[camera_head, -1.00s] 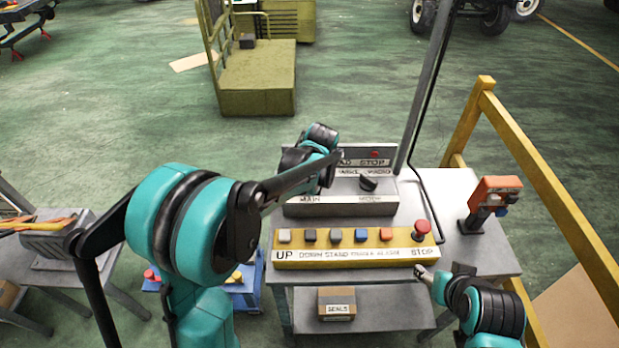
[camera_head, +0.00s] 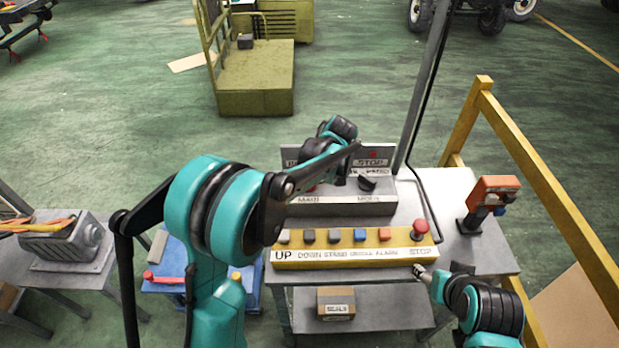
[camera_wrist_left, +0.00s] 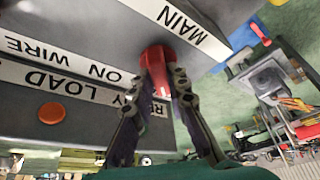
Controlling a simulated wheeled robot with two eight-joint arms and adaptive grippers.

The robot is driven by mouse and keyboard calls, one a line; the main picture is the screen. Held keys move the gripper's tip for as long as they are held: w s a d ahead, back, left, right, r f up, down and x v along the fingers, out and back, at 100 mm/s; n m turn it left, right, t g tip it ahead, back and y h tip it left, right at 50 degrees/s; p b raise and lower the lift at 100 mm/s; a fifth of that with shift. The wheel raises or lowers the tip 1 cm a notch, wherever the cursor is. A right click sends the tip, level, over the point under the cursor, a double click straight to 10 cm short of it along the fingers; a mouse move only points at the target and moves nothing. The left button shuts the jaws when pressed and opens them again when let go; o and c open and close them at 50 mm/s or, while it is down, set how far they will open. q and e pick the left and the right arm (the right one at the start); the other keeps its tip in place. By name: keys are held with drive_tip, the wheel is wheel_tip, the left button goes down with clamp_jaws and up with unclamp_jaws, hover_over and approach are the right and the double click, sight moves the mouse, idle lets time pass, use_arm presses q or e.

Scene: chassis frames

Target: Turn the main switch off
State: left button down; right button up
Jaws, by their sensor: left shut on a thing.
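The main switch is a red knob (camera_wrist_left: 157,58) beside the MAIN label (camera_wrist_left: 181,23) on a grey control box (camera_head: 340,210). In the wrist view my left gripper (camera_wrist_left: 160,84) has its two fingers closed on either side of this knob. In the head view my left forearm and wrist cover most of the switch; only a bit of red shows. The box also carries a black MODE knob (camera_head: 367,184). My right gripper (camera_head: 424,271) is near the front right of the yellow button panel; its finger gap is too small to judge.
The yellow panel (camera_head: 340,257) with several buttons and a red STOP mushroom (camera_head: 420,228) lies in front of the box. An orange pendant (camera_head: 494,190) stands at the right. A grey pole (camera_head: 428,90) and yellow rail (camera_head: 540,190) bound the table. A SEALS carton (camera_head: 336,302) sits on the lower shelf.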

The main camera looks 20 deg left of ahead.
idle(0.3)
use_arm(q)
drive_tip(key=c, duration=1.5)
unclamp_jaws()
drive_tip(key=v, duration=1.2)
drive_tip(key=shift+s+a, duration=0.1)
